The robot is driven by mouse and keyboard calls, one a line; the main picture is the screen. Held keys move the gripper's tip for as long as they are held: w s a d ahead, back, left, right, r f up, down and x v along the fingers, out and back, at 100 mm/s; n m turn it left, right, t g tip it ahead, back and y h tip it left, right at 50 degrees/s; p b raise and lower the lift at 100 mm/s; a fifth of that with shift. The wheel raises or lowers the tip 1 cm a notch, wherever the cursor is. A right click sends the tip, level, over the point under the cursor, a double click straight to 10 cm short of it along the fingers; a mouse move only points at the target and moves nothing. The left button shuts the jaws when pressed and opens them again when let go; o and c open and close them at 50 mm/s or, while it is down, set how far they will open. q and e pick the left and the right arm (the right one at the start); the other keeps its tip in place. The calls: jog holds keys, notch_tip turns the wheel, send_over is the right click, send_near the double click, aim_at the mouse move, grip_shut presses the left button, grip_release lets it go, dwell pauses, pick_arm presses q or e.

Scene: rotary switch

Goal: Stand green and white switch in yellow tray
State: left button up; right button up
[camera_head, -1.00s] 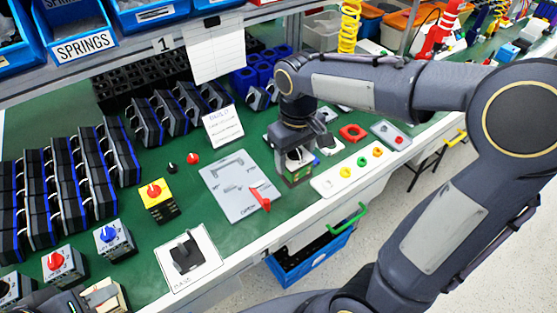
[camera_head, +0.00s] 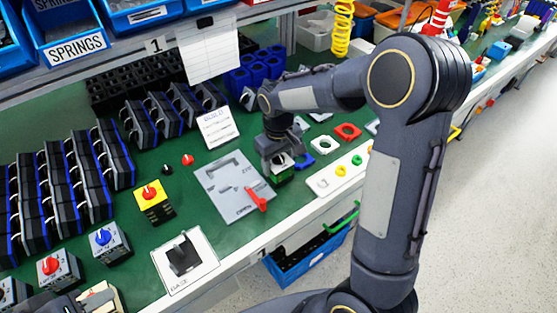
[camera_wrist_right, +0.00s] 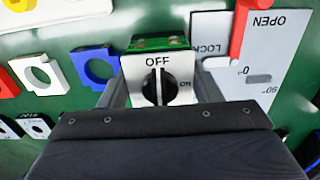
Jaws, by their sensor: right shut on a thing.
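The green and white switch (camera_wrist_right: 155,78) has a white face marked OFF and ON, a black knob and a green back edge. In the wrist view my right gripper (camera_wrist_right: 158,92) has one finger on each side of it and is shut on it. In the head view the switch (camera_head: 284,177) is mostly hidden under my right gripper (camera_head: 280,158), right of the grey plate. I cannot tell whether it touches the bench. My left gripper (camera_head: 72,304) is only partly in view at the bottom left, beside a cream block (camera_head: 104,297). I cannot make out a yellow tray.
A grey plate with a red lever (camera_head: 257,198) lies just left of the switch. A blue ring piece (camera_wrist_right: 95,66) is close by. A yellow box with a red knob (camera_head: 153,202) and a black-and-white base (camera_head: 184,258) stand left.

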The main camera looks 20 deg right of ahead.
jog(key=shift+f, duration=0.15)
jog(key=o, duration=1.1)
